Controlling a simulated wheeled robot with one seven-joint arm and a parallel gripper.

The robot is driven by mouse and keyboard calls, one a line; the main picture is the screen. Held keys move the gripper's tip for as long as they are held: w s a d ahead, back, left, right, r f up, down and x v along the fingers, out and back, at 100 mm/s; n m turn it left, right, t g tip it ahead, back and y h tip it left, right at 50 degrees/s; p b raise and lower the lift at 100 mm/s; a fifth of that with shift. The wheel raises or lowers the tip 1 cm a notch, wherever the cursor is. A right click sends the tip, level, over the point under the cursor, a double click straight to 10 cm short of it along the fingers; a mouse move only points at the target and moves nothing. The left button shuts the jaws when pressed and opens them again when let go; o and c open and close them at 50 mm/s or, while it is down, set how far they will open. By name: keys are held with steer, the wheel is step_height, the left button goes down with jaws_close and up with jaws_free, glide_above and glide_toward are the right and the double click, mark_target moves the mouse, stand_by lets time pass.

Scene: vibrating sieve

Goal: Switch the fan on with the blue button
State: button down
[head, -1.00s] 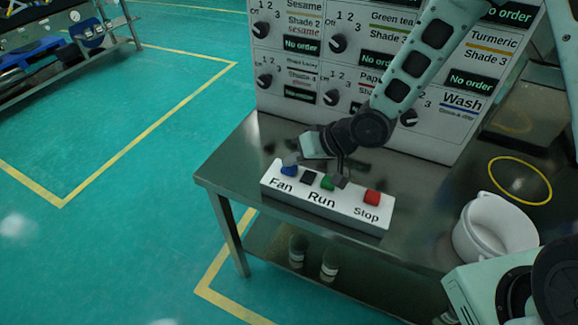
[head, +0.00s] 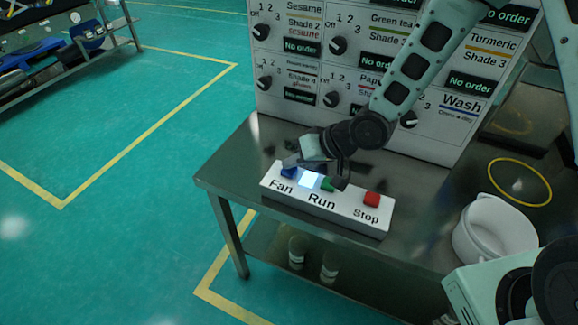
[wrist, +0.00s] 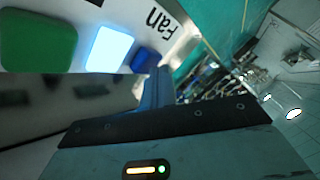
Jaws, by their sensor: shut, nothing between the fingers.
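The white button box (head: 348,217) stands on the metal table, with the labels Fan, Run and Stop on it. The blue button (head: 288,173) is at its left end by Fan and is partly covered by my gripper. My gripper (head: 291,162) is shut and empty, with its tip at the blue button; it seems to touch it. In the wrist view the fingertips (wrist: 158,75) lie beside the blue button (wrist: 145,57). The square lamp (head: 309,180) to the right of the blue button glows pale blue-white, and it also shows bright in the wrist view (wrist: 108,48).
The green button (head: 327,184) and red button (head: 372,199) are further right on the box. A panel with dials (head: 345,75) stands behind. A white pot (head: 492,228) is on the table at right. The table's left end (head: 222,178) is clear.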

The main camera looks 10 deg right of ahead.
mark_target(294, 172)
steer(key=shift+r+p, duration=0.45)
steer(key=shift+r, duration=0.2)
step_height(294, 172, up, 5)
steer(key=p, duration=0.5)
stand_by(0.6)
steer(key=shift+s+r+h, duration=0.3)
steer(key=s+d+r+n+g+h, duration=0.2)
steer(key=s+r, duration=0.5)
steer(key=s, duration=0.4)
steer(key=s+d+r+n+g+h, duration=0.2)
steer(key=s+r+h, duration=0.3)
steer(key=s, duration=0.7)
step_height(294, 172, up, 2)
steer(key=shift+s+d+r, duration=0.2)
steer(key=shift+s+d, duration=0.1)
steer(key=shift+d, duration=0.55)
